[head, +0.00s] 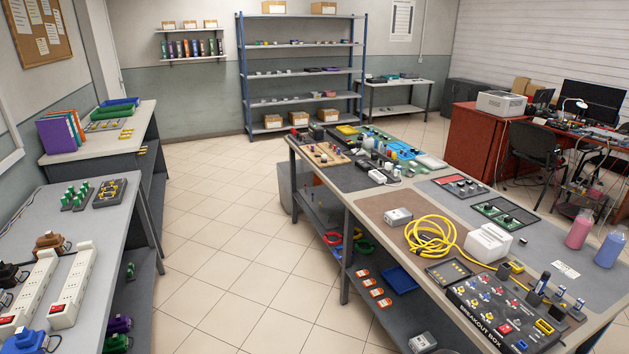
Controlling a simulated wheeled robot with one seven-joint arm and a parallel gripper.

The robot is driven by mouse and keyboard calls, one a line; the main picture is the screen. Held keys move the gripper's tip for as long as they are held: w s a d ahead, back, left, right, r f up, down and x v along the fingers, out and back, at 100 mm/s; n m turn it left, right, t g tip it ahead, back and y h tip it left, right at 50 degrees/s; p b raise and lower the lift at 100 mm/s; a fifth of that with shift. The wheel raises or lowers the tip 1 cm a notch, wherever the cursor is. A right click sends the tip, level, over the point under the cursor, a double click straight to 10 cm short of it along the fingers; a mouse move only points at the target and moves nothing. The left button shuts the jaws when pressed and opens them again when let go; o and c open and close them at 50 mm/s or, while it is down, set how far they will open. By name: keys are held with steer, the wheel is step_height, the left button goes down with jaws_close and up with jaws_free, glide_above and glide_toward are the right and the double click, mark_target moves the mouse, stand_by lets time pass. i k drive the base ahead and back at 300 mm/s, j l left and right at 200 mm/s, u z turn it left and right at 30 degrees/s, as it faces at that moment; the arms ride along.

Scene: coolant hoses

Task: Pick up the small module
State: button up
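No part of my gripper shows in the head view. Several small box-like pieces could be the small module, and I cannot tell which it is. A small grey-white box (398,216) lies on the brown mat of the long workbench, left of a coiled yellow cable (432,238). A larger white block (489,243) stands right of the cable. Another small grey box (422,342) sits low at the bottom edge, on the shelf under the bench. A small light box (377,176) lies farther back on the bench.
The long workbench (612,302) also bears a black breakout box (508,318), a pink bottle (579,232) and a blue bottle (612,249). Benches with power strips (73,287) line the left. The tiled floor (235,240) between is clear. A chair (516,150) stands at the right.

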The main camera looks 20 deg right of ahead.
mark_target(398, 218)
steer(key=i, duration=0.95)
steer(key=i+z, duration=0.15)
steer(key=i, duration=0.8)
steer(key=i+z, duration=0.9)
steer(key=i+j+z, duration=0.25)
steer(key=z, duration=0.2)
steer(key=i+j+z, duration=0.25)
steer(key=i+z, duration=0.25)
steer(key=k, duration=0.1)
